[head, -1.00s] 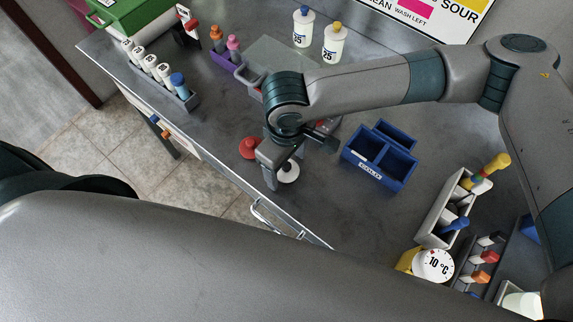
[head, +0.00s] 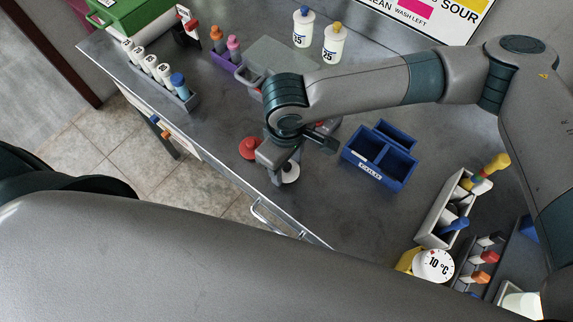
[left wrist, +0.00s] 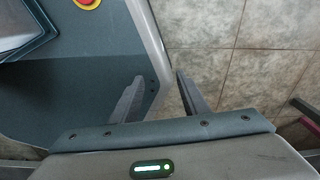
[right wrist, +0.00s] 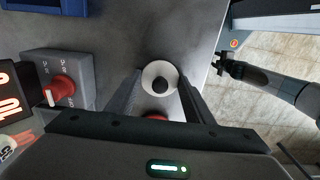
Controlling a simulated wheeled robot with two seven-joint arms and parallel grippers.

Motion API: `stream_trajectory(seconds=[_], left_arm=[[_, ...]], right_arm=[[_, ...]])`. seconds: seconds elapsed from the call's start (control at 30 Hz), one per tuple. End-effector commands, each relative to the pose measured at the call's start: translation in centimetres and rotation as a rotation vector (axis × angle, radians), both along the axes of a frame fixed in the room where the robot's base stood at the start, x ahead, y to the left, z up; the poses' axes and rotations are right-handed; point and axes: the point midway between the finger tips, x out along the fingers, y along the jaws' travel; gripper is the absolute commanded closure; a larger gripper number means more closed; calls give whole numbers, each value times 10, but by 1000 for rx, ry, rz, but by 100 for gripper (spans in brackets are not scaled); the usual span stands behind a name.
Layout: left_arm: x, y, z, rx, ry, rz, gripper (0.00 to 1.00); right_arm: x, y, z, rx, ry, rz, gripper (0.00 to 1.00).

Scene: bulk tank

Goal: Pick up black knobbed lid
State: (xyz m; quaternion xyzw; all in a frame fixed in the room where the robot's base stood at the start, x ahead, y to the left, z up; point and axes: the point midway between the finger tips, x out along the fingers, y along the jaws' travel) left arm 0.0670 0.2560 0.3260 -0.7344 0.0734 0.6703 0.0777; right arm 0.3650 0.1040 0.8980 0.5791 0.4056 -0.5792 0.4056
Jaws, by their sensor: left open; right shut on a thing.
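The black knobbed lid is a white disc with a black knob (right wrist: 160,86) at its middle. In the right wrist view it lies between the fingertips of my right gripper (right wrist: 160,80), which is shut on it. In the head view, the lid's white rim (head: 292,174) shows under my right gripper (head: 285,172), near the bench's front edge; the fingers hide its knob. I cannot tell whether the lid is clear of the bench top. My left gripper (left wrist: 155,90) is open and empty, over the floor and part of my base.
A red knobbed piece (head: 249,148) stands close left of my right gripper. A blue bin (head: 380,160) stands to its right. A grey box with a red dial (right wrist: 62,88) is nearby. Further right is a white rack (head: 441,212). Bare bench lies between lid and rack.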

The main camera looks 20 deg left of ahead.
Motion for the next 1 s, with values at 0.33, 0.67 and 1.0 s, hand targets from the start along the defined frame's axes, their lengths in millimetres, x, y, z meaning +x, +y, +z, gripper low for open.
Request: stream_trajectory(seconds=[0.33, 0.67, 1.0], left_arm=[[0, 0, -10, 0, 0, 0, 59], [0, 0, -27, 0, -2, -1, 59], [45, -16, -28, -30, -105, -6, 59]], right_arm=[[0, 1, 22, 3, -1, 1, 74], [-39, -17, 64, 3, -1, 7, 74], [-91, -40, 99, 2, -2, 4, 74]])
